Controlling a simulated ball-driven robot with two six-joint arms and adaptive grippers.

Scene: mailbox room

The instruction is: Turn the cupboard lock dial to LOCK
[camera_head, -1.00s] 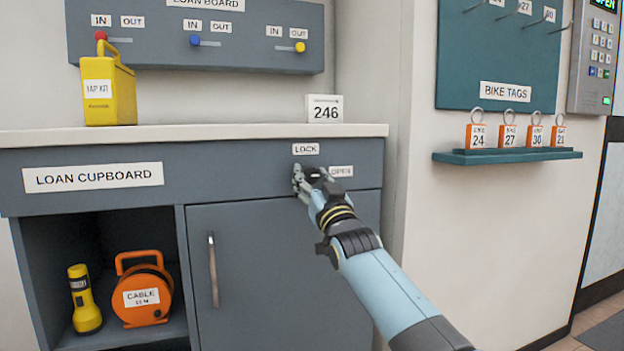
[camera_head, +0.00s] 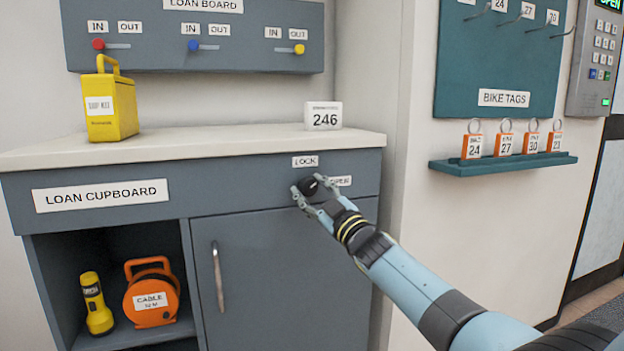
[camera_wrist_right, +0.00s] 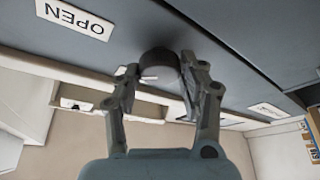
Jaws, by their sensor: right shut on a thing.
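The dark round lock dial (camera_head: 308,186) is on the front of the loan cupboard (camera_head: 240,205), below the LOCK label (camera_head: 305,161) and left of the OPEN label (camera_head: 340,181). My right gripper (camera_head: 307,192) is shut on the dial, with one finger on each side. In the right wrist view the dial (camera_wrist_right: 158,62) sits between the fingertips (camera_wrist_right: 162,78), and a small pale mark shows on it. The OPEN label (camera_wrist_right: 74,24) is upside down there. Which label the mark points at, I cannot tell. My left gripper is out of view.
A 246 block (camera_head: 323,116) and a yellow case (camera_head: 110,105) stand on the cupboard top. A torch (camera_head: 96,303) and an orange cable reel (camera_head: 151,297) are in the open bay. The cupboard door (camera_head: 285,270) is shut. A bike tag shelf (camera_head: 503,163) is at right.

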